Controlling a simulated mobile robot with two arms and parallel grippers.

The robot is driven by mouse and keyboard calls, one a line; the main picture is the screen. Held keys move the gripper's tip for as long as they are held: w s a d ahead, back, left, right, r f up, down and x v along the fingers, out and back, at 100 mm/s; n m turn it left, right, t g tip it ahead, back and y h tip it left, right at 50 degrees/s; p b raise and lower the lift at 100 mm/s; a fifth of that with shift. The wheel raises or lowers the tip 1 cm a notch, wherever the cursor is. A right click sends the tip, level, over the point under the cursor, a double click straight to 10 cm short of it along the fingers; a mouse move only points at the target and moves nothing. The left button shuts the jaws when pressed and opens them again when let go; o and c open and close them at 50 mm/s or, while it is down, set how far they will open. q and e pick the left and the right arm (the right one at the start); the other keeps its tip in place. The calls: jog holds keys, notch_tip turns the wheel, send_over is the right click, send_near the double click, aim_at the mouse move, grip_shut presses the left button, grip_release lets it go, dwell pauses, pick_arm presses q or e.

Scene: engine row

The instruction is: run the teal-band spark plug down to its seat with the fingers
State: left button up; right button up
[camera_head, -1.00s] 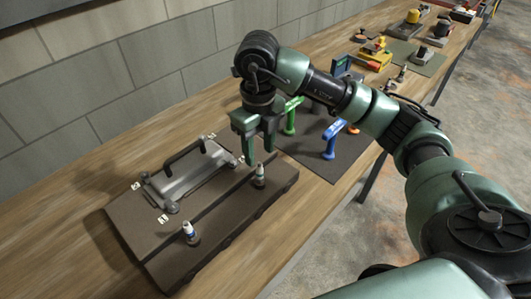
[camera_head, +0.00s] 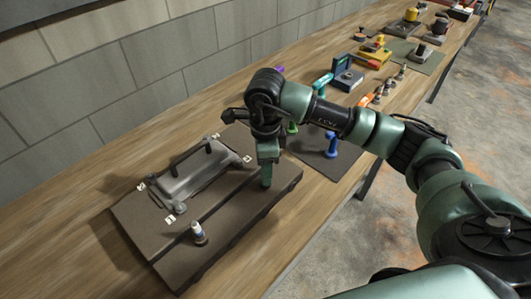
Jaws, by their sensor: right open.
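A spark plug (camera_head: 198,233) with a blue band stands upright in the front part of the dark block (camera_head: 235,225). My right gripper (camera_head: 267,173) is open and points down over the far right part of the block. Its fingers and wrist cover the spot where the other plug, with a greenish band, showed earlier. I cannot see that plug now, nor tell whether the fingers touch it. My left gripper is not in view.
A grey metal cover (camera_head: 187,178) with a black handle sits on the block, with small numbered labels around it. Behind my right arm, a dark mat holds tools, including a blue-handled one (camera_head: 331,146). Bare wooden bench (camera_head: 70,215) lies left.

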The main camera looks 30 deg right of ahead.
jog(key=shift+f, duration=0.8)
grip_shut()
jog(key=m, duration=0.7)
jog(key=shift+c, duration=0.2)
grip_release()
